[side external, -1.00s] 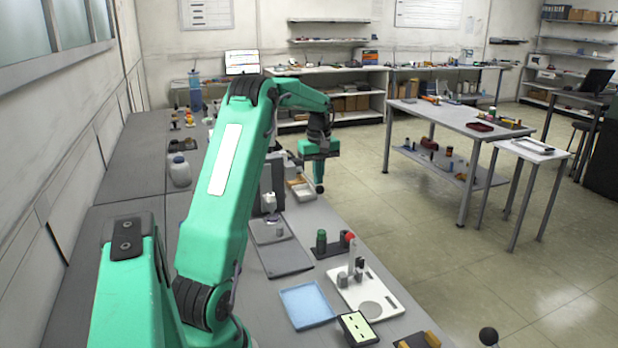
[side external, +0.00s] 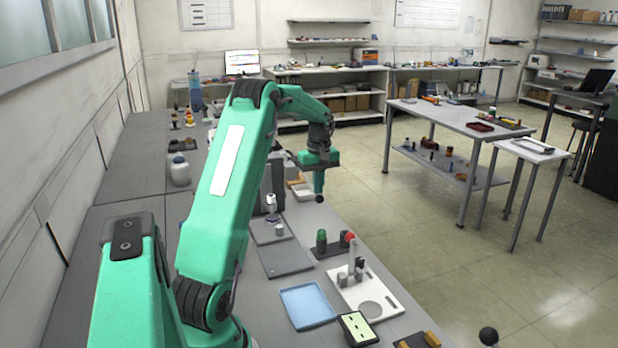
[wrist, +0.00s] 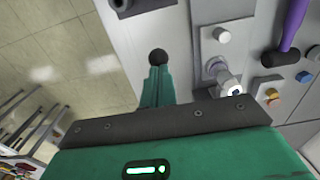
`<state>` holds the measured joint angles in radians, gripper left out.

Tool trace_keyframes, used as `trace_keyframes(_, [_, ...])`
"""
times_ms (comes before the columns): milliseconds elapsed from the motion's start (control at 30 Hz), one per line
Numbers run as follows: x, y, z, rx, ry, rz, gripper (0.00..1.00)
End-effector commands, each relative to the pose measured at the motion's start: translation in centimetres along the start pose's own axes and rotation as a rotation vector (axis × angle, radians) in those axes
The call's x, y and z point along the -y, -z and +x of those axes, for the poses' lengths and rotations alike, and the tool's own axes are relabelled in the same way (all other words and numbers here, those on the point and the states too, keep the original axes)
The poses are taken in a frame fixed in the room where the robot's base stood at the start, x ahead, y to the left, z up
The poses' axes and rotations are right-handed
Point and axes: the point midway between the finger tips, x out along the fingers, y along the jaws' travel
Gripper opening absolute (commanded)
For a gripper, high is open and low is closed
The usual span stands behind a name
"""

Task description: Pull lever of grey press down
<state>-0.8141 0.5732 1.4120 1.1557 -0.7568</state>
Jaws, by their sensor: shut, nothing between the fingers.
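The grey press (side external: 278,172) stands on the bench in the side external view, partly hidden behind my arm. My gripper (side external: 319,190) is shut and points down just right of the press, over the bench's right side. A black ball (side external: 320,198) sits right at its fingertips. The ball also shows in the wrist view (wrist: 158,57), at the end of my green fingers (wrist: 156,72). It looks in touch with them, but nothing is held between them. I cannot tell whether the ball is the lever's knob; no lever rod shows clearly.
A white-base fixture with a red knob (side external: 351,238), a blue tray (side external: 307,305) and a green-topped piece (side external: 321,240) stand nearer on the bench. A purple-handled tool (wrist: 290,25) lies at the right in the wrist view. Open floor lies right of the bench.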

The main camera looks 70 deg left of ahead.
Motion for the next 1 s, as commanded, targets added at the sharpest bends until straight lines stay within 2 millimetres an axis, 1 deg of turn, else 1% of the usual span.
trace_keyframes(1000, [0.0,-0.1,3.3,0.002,0.001,0.0,0.0])
